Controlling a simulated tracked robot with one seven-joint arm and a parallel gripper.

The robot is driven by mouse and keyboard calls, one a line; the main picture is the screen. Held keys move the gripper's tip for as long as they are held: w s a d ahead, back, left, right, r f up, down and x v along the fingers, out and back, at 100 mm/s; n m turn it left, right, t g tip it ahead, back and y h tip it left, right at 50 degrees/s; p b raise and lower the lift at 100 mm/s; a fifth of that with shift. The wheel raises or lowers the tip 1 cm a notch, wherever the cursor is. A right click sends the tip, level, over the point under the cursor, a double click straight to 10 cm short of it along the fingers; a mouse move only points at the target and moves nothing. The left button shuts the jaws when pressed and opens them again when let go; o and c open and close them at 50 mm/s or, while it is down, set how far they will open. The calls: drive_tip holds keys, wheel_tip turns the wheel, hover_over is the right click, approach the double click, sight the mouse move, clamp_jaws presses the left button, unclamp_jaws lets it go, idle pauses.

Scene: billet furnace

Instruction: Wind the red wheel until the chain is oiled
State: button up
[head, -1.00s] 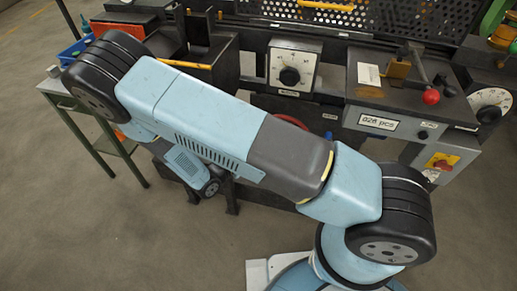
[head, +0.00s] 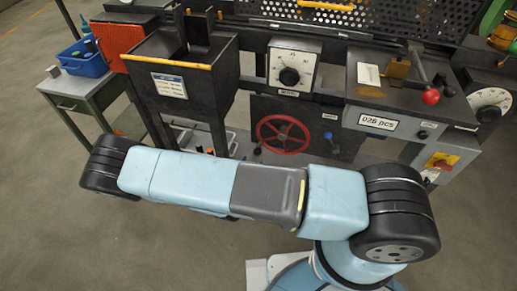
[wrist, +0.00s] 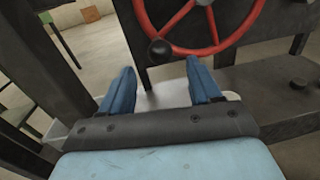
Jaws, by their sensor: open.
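The red wheel (head: 283,134) is a spoked handwheel on the dark front panel of the machine, low down in the head view. In the wrist view the red wheel (wrist: 213,48) fills the top, cut off by the upper edge, with a dark round knob (wrist: 160,51) at its lower left. My gripper (wrist: 160,92) is open and empty, its two blue fingers apart, below the wheel and not touching it. In the head view my gripper is hidden behind my arm. I cannot make out the chain.
A black hopper (head: 181,86) with a yellow edge stands left of the wheel. A dial box (head: 292,66) is above it. A lever with a red ball (head: 431,96) sits at right, above a red switch (head: 441,162). A side table (head: 78,85) holds a blue bin (head: 84,60).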

sight(256, 153)
drive_tip(key=x, duration=0.9)
drive_tip(key=shift+c, duration=0.3)
clamp_jaws()
